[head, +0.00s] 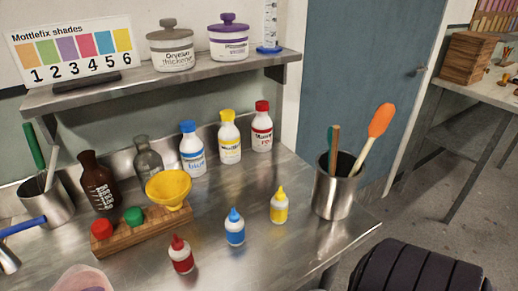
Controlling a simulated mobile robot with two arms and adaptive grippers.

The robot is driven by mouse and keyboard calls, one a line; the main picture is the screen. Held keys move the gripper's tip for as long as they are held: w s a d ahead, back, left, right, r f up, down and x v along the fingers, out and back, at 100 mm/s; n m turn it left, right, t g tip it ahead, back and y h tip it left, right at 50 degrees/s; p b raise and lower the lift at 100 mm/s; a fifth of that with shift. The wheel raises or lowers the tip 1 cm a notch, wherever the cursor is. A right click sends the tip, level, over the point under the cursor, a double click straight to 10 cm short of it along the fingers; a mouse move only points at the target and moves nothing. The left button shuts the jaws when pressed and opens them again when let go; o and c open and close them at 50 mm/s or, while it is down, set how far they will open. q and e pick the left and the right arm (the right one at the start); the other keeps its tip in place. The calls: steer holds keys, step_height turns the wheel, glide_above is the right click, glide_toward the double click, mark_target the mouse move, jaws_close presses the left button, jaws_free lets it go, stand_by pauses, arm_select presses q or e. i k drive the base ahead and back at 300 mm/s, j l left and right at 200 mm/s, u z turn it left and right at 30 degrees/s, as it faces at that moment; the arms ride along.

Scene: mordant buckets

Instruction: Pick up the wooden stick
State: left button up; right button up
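A brown wooden stick (335,143) stands upright in a metal cup (333,196) at the right end of the steel table. Its lower part is hidden inside the cup. A second metal cup (45,206) at the far left holds a pale stick (51,168) and a green-handled tool (33,146). Neither of my grippers is in view.
Small red (181,256), blue (235,228) and yellow (279,206) dropper bottles stand left of the right cup. Taller bottles (229,138) line the back, below a shelf (170,80). A dark ribbed shape (418,270) fills the lower right. Table right of the cup is clear.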

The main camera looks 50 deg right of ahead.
mark_target(336, 128)
steer(key=z, duration=2)
